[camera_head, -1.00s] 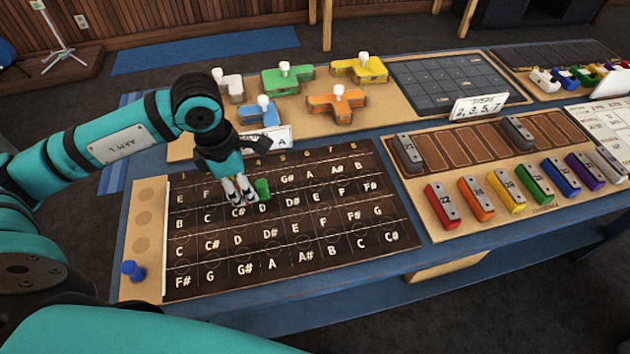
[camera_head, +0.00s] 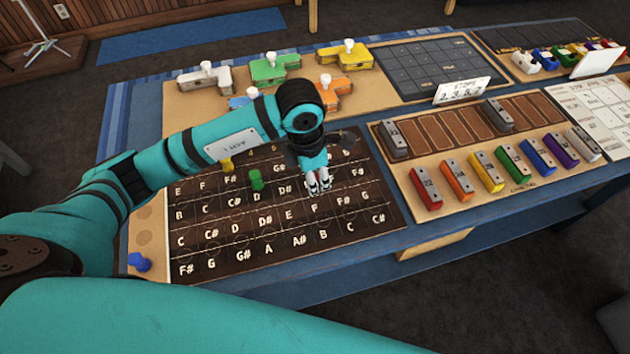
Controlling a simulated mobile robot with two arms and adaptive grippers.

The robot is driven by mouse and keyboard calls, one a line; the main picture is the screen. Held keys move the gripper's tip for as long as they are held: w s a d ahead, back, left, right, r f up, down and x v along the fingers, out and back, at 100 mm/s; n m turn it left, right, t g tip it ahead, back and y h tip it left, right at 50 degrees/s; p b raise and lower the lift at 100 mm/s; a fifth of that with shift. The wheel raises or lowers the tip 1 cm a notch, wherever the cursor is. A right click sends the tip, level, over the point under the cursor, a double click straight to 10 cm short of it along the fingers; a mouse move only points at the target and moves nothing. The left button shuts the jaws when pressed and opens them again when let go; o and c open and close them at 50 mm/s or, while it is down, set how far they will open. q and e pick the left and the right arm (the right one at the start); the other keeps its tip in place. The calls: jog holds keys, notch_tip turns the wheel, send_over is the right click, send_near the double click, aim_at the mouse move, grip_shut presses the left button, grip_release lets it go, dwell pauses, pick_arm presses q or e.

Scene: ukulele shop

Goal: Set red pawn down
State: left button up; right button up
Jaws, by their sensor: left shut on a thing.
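My left gripper (camera_head: 318,188) is low over the dark lettered fretboard (camera_head: 215,248), right of its middle, near the E and F cells. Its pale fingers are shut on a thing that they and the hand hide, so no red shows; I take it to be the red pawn. A green pawn (camera_head: 256,180) stands on the board left of the gripper, and a yellow pawn (camera_head: 227,162) stands further left and back. A blue pawn (camera_head: 138,261) is on the wooden strip at the board's left. My right gripper is not in view.
Coloured tile pieces, including a yellow one (camera_head: 345,60), lie on a board behind. Numbered bars, including a red one (camera_head: 426,188), lie on a tray to the right. The fretboard's front rows are clear of pawns.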

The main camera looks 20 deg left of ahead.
pick_arm(q)
notch_tip(320, 180, down, 2)
jog(key=shift+s+f+p, duration=0.1)
jog(key=shift+f+p, duration=0.1)
jog(key=shift+p, duration=0.15)
jog(key=shift+f, duration=0.35)
jog(key=o, duration=0.9)
jog(key=shift+c, duration=0.2)
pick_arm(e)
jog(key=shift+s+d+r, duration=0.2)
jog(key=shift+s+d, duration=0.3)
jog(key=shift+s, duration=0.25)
